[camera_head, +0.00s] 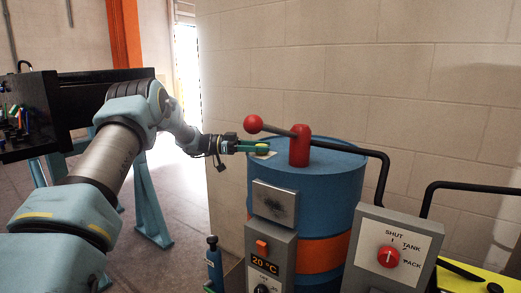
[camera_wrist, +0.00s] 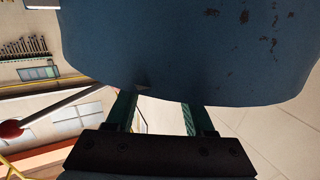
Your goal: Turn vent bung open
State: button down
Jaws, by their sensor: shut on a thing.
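The vent bung appears as a small yellow-green piece (camera_head: 262,146) over a pale plate on the left part of the blue drum's top (camera_head: 335,153). My gripper (camera_head: 252,148) reaches in level from the left with its fingers at the bung, shut on it. The fingers hide most of the bung, so its turn angle cannot be read. In the wrist view my gripper's two dark green fingers (camera_wrist: 158,108) stand a little apart, their tips running up to the blue drum (camera_wrist: 170,55); the bung is not visible there.
A red post (camera_head: 299,146) with a lever and red ball (camera_head: 253,124) rises close to my gripper; the ball also shows in the wrist view (camera_wrist: 11,129). A temperature box (camera_head: 268,257) and a selector panel (camera_head: 392,250) stand in front. A brick wall is behind.

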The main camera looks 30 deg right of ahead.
jog(key=shift+m+g+y+b, duration=0.4)
jog(key=shift+m+g+y, duration=0.75)
jog(key=shift+g, duration=0.25)
jog(key=shift+m+g+y, duration=0.4)
jog(key=shift+m+y, duration=0.05)
jog(key=shift+c, duration=1.3)
grip_release()
